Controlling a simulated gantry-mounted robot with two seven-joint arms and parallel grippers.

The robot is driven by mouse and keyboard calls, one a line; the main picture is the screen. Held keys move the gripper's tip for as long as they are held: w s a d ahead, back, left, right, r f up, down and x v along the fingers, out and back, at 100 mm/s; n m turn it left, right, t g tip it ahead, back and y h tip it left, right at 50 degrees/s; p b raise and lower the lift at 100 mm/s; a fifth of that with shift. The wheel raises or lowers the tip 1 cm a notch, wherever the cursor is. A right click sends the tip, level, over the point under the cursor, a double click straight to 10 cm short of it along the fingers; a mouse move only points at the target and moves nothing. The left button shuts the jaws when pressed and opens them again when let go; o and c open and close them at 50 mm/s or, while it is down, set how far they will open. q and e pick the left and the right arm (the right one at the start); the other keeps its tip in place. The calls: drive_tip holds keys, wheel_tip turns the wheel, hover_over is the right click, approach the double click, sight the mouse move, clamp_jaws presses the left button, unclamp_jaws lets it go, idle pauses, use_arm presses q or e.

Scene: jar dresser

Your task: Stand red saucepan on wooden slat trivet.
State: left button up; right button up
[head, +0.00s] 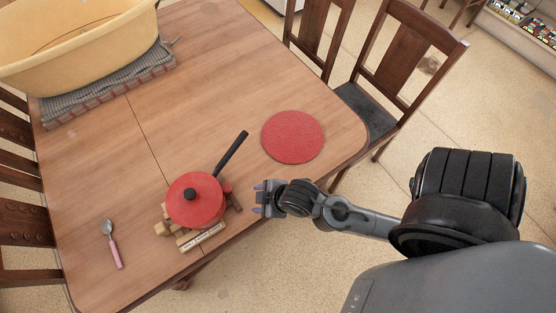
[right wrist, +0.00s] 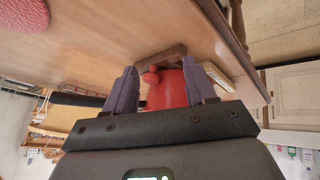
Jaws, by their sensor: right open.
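The red saucepan (head: 196,204), with a red lid, black knob and long black handle (head: 231,154), appears to stand on the wooden slat trivet (head: 186,240) near the table's front edge. Wooden ends of the trivet stick out around the pan's base; its middle is hidden. My right gripper (head: 261,198) is open and empty, just right of the pan and apart from it. In the right wrist view the red pan (right wrist: 168,92) shows beyond and between the open fingers (right wrist: 163,88). My left gripper is not in view.
A round red mat (head: 293,137) lies to the right on the wooden table (head: 195,90). A pink-handled spoon (head: 113,246) lies left of the pan. A large yellow tub (head: 75,45) stands on a grey cloth at the back left. The table's middle is clear. Chairs surround it.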

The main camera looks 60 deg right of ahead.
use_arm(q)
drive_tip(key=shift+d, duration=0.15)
use_arm(e)
drive_tip(key=s+m+g, duration=0.2)
drive_tip(key=s, duration=0.1)
drive_tip(key=s+d+m+g, duration=0.1)
drive_tip(key=s+m, duration=0.1)
drive_tip(key=shift+s+r, duration=0.15)
drive_tip(key=shift+r, duration=0.1)
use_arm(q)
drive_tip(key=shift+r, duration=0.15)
use_arm(e)
drive_tip(key=shift+r, duration=0.1)
